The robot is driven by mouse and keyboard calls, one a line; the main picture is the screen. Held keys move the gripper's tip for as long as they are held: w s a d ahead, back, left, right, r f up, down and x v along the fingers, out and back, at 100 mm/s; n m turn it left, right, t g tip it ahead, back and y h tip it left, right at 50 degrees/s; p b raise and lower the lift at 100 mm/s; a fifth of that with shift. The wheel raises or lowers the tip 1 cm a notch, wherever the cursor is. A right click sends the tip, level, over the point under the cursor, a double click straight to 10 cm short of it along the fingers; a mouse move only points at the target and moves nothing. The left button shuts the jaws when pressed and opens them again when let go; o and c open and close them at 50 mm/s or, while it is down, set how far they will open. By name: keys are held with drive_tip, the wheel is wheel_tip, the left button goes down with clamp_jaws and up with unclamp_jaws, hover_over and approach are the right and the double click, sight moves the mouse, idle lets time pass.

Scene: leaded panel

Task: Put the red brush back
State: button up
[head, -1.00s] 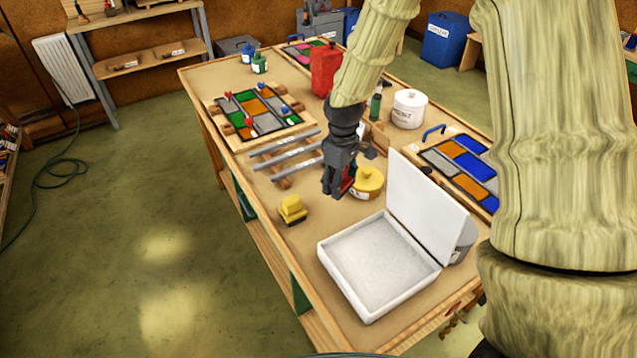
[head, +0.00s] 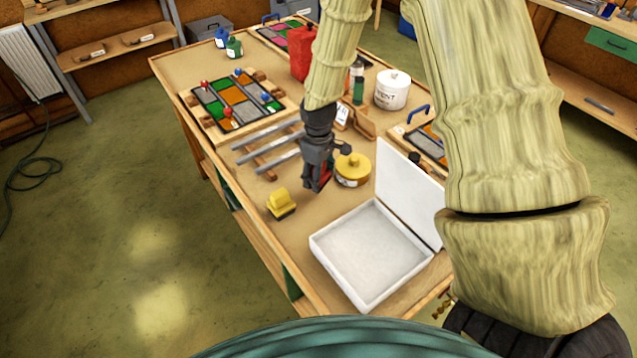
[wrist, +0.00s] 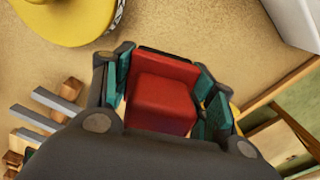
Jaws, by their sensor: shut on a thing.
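The red brush (wrist: 162,98) is between the teal-padded fingers of my gripper (wrist: 160,108) in the wrist view. My gripper is shut on it. In the head view my gripper (head: 318,184) points down at the bench, between a yellow brush (head: 281,204) on its left and a round yellow tin (head: 352,170) on its right. Only a sliver of the red brush (head: 326,174) shows there; the fingers hide the rest. Its underside is hidden, and I cannot tell how far it is above the bench.
An open white box (head: 370,255) with a raised lid stands at the bench's near end. Grey bars (head: 268,146) lie on wooden blocks behind my gripper. A leaded panel (head: 236,101), a red can (head: 301,54) and a white pot (head: 392,90) stand farther back. Bare bench surrounds the yellow brush.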

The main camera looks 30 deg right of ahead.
drive_tip(key=shift+f+p, duration=0.65)
drive_tip(key=shift+f, duration=1.35)
drive_tip(key=shift+f, duration=0.2)
drive_tip(key=o, duration=1.3)
drive_tip(key=shift+r, duration=0.25)
drive_tip(key=shift+r+b, duration=1.95)
drive_tip(key=shift+r, duration=4)
